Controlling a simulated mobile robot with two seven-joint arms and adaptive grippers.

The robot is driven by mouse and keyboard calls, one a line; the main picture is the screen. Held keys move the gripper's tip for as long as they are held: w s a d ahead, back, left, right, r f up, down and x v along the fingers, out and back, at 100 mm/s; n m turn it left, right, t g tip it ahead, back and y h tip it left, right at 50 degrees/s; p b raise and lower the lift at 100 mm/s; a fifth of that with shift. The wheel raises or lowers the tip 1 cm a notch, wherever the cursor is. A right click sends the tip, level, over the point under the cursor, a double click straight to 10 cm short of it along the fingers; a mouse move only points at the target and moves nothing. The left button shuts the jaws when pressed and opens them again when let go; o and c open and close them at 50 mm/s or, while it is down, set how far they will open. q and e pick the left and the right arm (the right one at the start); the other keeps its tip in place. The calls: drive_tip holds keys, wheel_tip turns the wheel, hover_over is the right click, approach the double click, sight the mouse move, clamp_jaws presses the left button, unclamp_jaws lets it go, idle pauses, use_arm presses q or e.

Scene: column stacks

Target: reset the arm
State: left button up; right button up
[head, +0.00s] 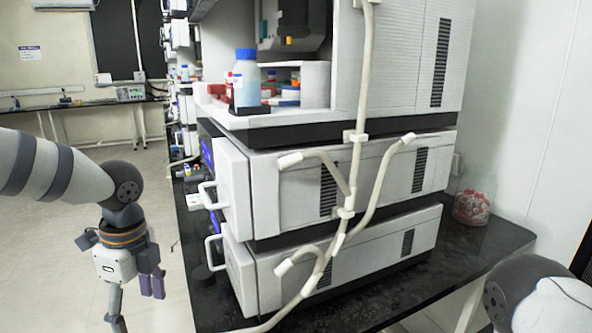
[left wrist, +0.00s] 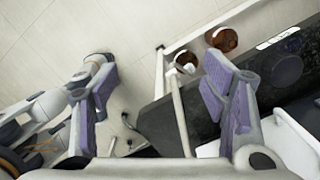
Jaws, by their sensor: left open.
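My left arm (head: 60,172) comes in from the left in the head view and bends down at a dark joint. My left gripper (head: 136,300) hangs below it over the floor, left of the black counter. In the left wrist view the left gripper (left wrist: 162,100) has its two purple-padded fingers wide apart, with nothing between them. A part of my right arm (head: 535,298) shows at the lower right of the head view; its gripper is out of view.
A black counter (head: 480,252) bears stacked white instrument modules (head: 300,185) with pale tubing (head: 345,190). A blue-capped bottle (head: 246,78) stands on the upper module. A jar of reddish pieces (head: 472,207) stands at right. The floor (head: 50,245) at left is clear.

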use_arm(q)
drive_tip(key=s+a+f+m+y, duration=0.2)
drive_tip(key=a+f+m+y, duration=0.3)
drive_tip(key=f+m, duration=0.7)
drive_tip(key=s+d+f+m+t, duration=0.15)
drive_tip(key=s+f+m, duration=0.7)
drive_tip(key=m, duration=0.95)
drive_tip(key=s+d+f+m+g+h, duration=0.1)
drive_tip(key=s+d+m+h, duration=0.1)
drive_tip(key=s+m, duration=0.5)
drive_tip(key=s+d+f+m+g+h, duration=0.1)
drive_tip(key=s+d+f+m+h, duration=0.1)
drive_tip(key=s+m, duration=0.6)
drive_tip(key=s+d+f+m+g+h, duration=0.1)
drive_tip(key=s+d+m+g+h, duration=0.1)
drive_tip(key=s+d+m, duration=0.2)
drive_tip(key=s+m, duration=0.3)
drive_tip(key=s, duration=0.3)
drive_tip(key=shift+s+f, duration=0.25)
drive_tip(key=shift+f, duration=0.05)
use_arm(e)
drive_tip(key=shift+w, duration=0.9)
drive_tip(key=shift+f, duration=0.1)
